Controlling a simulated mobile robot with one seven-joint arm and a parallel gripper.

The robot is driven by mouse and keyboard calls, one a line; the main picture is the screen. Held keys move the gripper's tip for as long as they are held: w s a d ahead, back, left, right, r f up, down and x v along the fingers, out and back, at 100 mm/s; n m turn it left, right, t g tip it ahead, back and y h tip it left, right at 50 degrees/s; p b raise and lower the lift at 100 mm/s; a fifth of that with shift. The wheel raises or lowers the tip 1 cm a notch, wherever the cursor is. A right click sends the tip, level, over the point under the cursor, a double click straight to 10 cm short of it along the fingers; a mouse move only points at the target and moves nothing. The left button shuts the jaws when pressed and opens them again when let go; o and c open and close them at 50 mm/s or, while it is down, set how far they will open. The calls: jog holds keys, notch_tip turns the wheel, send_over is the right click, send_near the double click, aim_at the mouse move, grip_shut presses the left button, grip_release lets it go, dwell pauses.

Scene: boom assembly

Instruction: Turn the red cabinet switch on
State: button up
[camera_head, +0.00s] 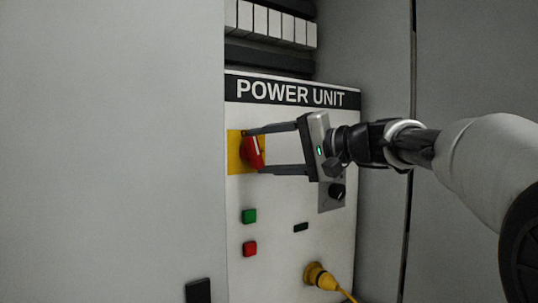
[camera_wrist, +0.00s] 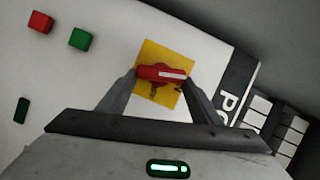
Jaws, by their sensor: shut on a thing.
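The red cabinet switch (camera_head: 253,152) sits on a yellow square plate (camera_head: 234,165) at the left of the white POWER UNIT panel. In the wrist view the red switch (camera_wrist: 148,72), with a white stripe, lies roughly level across the yellow plate (camera_wrist: 160,48). In the head view its handle looks tilted. My gripper (camera_head: 257,150) reaches in from the right, its two fingers above and below the switch. In the wrist view my gripper (camera_wrist: 160,82) has a finger at each end of the handle, shut on it. The fingertips partly hide the handle's ends.
Below the switch are a green button (camera_head: 249,216), a red button (camera_head: 249,248) and a yellow plug with cable (camera_head: 318,275). A black knob (camera_head: 337,191) is behind my gripper. White breakers (camera_head: 275,22) line the top. A grey cabinet door (camera_head: 110,150) stands at left.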

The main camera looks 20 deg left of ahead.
jog(key=shift+f+m+y+b, duration=0.3)
jog(key=shift+m+y+b, duration=0.35)
jog(key=shift+m, duration=0.75)
jog(key=o, duration=1.1)
jog(key=shift+c, duration=0.2)
jog(key=v, duration=1.7)
jog(key=shift+d, duration=0.2)
jog(key=shift+s, duration=0.15)
